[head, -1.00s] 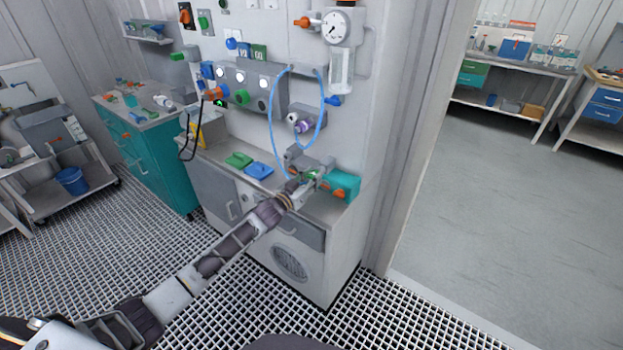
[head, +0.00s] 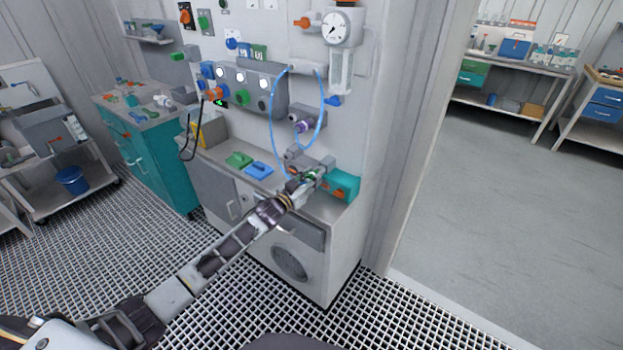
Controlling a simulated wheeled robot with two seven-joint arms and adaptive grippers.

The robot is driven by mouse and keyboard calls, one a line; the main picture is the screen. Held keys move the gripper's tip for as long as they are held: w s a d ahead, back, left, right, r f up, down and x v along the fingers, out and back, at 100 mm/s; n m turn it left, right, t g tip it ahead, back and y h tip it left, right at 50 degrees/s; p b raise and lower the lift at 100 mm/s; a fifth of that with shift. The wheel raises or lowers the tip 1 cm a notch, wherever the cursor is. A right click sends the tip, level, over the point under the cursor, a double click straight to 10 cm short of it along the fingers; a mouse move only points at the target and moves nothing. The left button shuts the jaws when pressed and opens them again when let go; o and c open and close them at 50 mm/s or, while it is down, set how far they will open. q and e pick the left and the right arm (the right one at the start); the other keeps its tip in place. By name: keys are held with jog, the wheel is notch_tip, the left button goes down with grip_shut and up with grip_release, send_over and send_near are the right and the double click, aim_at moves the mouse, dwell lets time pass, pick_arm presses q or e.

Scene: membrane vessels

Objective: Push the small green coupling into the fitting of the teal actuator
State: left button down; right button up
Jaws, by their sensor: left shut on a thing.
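The teal actuator (head: 345,183) sits at the right end of the grey counter, with an orange part on its front. My left gripper (head: 308,180) reaches in from the left to the actuator's left side. It is shut on the small green coupling (head: 311,176), of which only a bit of green shows between the fingers. The coupling is close to the actuator's left face; the fitting is largely hidden by the gripper, so I cannot tell whether they touch. My right gripper is not in view.
A blue hose (head: 272,130) loops down the wall panel to behind my gripper. A green block (head: 239,160) and a blue block (head: 258,170) lie on the counter to the left. A grey fixture (head: 295,158) stands behind the gripper. A gauge (head: 337,29) hangs above.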

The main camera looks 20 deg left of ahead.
pick_arm(q)
jog(key=shift+w+d, duration=0.2)
jog(key=shift+w, duration=0.3)
dwell(0.9)
jog(key=c, duration=1.1)
grip_release()
jog(key=shift+o, duration=0.2)
jog(key=v, duration=1.2)
dwell(0.4)
